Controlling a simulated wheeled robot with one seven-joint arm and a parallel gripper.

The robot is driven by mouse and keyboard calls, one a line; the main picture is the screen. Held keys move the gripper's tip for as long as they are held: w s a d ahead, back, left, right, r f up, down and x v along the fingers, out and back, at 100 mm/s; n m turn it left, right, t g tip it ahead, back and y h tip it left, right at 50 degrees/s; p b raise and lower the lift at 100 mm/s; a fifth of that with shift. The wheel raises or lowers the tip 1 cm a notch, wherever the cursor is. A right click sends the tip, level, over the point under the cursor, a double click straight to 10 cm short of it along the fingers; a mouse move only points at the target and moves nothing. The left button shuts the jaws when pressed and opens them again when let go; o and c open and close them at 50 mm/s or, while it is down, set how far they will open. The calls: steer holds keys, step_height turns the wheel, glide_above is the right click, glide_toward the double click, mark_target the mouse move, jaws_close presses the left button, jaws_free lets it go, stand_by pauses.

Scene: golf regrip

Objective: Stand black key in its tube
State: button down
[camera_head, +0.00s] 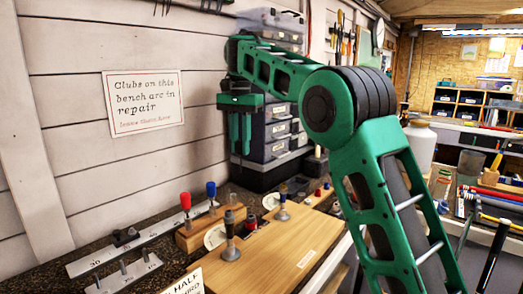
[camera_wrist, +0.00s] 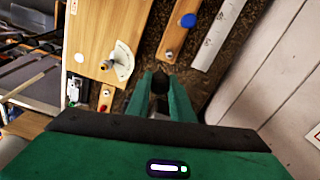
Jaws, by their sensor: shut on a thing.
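My gripper (camera_head: 240,140) hangs at the end of my green arm, above the back of the bench, with its fingers pointing down. In the wrist view its fingers (camera_wrist: 162,88) are shut on a dark, round-ended piece, which appears to be the black key (camera_wrist: 160,84). Its lower part is hidden. A wooden block (camera_head: 205,230) stands on the bench below, with a red-handled key (camera_head: 186,202) and a blue-handled key (camera_head: 211,190) upright in it. The wrist view shows the blue handle (camera_wrist: 188,20) and a small round opening (camera_wrist: 170,57) on the block, just beyond my fingertips.
A wooden board (camera_head: 285,245) with upright posts (camera_head: 230,235) lies right of the block. A metal ruler bar (camera_head: 105,257) lies to its left. Stacked drawers (camera_head: 278,135) stand behind my gripper. The plank wall with a sign (camera_head: 143,102) bounds the left.

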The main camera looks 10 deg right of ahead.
steer(key=a, duration=0.2)
steer(key=shift+w+a+f, duration=0.15)
steer(key=shift+w+a, duration=0.15)
steer(key=shift+w, duration=0.05)
steer(key=shift+f, duration=2.9)
steer(key=shift+s+f, duration=0.1)
steer(key=shift+f, duration=2.1)
steer(key=c, duration=1.5)
jaws_free()
steer(key=shift+r, duration=0.1)
step_height(320, 180, up, 11)
steer(key=shift+f, duration=0.2)
